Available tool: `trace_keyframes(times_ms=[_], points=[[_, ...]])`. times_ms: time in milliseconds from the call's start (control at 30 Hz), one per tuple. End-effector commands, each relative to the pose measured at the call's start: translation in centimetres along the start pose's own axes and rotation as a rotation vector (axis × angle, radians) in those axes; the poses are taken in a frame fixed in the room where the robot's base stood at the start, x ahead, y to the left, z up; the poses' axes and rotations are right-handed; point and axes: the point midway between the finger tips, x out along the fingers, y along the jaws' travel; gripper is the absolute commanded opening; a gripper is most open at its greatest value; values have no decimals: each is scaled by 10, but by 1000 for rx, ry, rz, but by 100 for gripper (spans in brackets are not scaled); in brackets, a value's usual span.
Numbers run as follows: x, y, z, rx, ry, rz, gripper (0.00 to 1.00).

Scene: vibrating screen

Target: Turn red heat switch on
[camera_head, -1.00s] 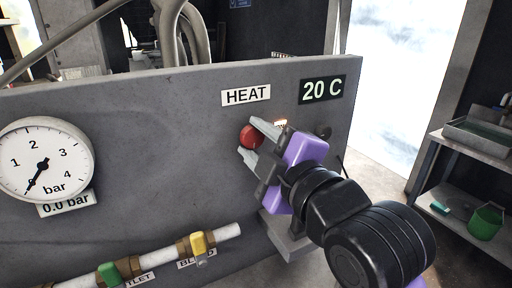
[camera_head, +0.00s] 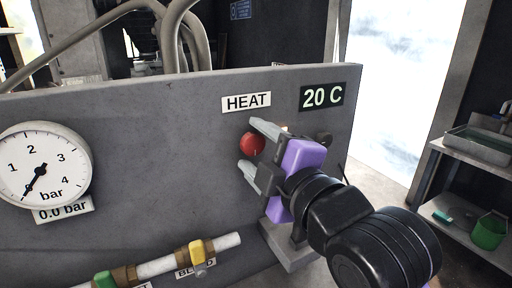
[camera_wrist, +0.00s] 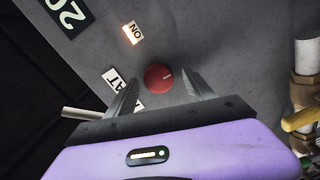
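The red heat switch (camera_head: 252,144) is a round knob on the grey panel, below the HEAT label (camera_head: 246,102). My gripper (camera_head: 250,145) is open, with one finger above and one below the knob in the head view. In the wrist view my gripper's fingers (camera_wrist: 160,85) stand on either side of the knob, apart from it. An ON label (camera_wrist: 132,33) is lit with an orange glow. The display (camera_head: 322,96) reads 20 C.
A pressure gauge (camera_head: 42,165) at left points to 0, above a 0.0 bar label (camera_head: 63,209). A pipe with a yellow valve handle (camera_head: 197,252) and a green one (camera_head: 105,280) runs below. A shelf (camera_head: 470,235) stands at right.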

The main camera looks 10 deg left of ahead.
Motion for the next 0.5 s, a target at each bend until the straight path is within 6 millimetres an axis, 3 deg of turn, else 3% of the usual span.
trace_keyframes(times_ms=[300, 500], points=[[-2, 1, 0, 1, 0, 2, 62], [-26, 0, 0, 1, 1, 4, 62]])
